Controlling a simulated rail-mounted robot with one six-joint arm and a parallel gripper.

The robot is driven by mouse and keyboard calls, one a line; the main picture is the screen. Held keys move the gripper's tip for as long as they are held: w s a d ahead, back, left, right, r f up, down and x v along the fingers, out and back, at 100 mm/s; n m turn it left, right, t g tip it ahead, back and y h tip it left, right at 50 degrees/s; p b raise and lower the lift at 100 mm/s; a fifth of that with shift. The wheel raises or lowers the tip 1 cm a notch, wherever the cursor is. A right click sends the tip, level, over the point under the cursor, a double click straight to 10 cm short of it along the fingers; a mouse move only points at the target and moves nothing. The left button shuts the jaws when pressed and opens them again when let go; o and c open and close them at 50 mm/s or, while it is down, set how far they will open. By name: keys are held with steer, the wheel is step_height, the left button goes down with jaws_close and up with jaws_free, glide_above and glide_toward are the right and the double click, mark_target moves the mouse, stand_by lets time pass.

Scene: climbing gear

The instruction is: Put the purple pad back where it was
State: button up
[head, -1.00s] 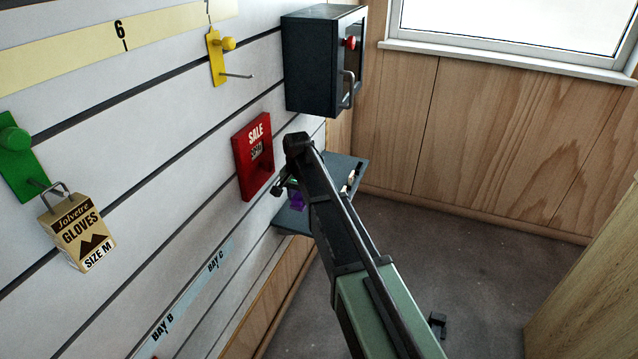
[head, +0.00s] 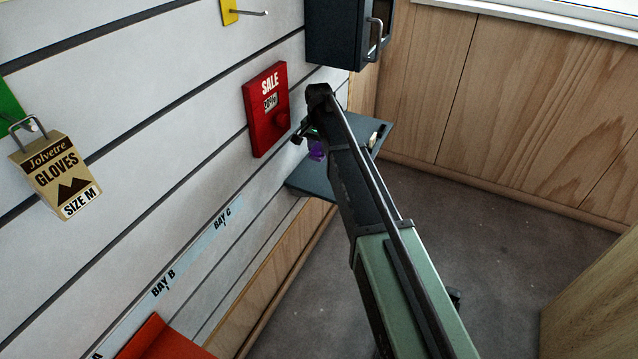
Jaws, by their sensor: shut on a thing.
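The purple pad (head: 316,150) shows as a small patch of purple just left of my arm, at the dark shelf below the red sale sign. My arm hides part of it. My gripper (head: 312,138) is at the arm's far end, over the left part of the shelf, and is shut on the purple pad. Its fingers are small and mostly hidden by the arm. I cannot tell whether the pad touches the shelf.
The dark shelf (head: 308,181) juts from the slatted wall, with small items at its right end. A red sale sign (head: 266,110) and a dark cabinet (head: 338,40) are close by. A gloves box (head: 58,175) hangs left. An orange thing (head: 165,340) is at the bottom.

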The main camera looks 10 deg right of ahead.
mark_target(319, 173)
step_height(319, 173, down, 8)
steer(key=b, duration=0.5)
steer(key=shift+r, duration=0.45)
steer(key=shift+f, duration=0.2)
steer(key=o, duration=0.8)
steer(key=shift+r, duration=0.15)
step_height(319, 173, up, 12)
steer(key=p, duration=1.2)
steer(key=shift+r, duration=0.2)
steer(key=s+n, duration=0.2)
steer(key=s, duration=0.9)
steer(key=s+n, duration=0.3)
steer(key=s, duration=0.8)
steer(key=s+n, duration=0.2)
steer(key=s, duration=1)
steer(key=shift+f+n, duration=0.15)
steer(key=shift+n, duration=0.15)
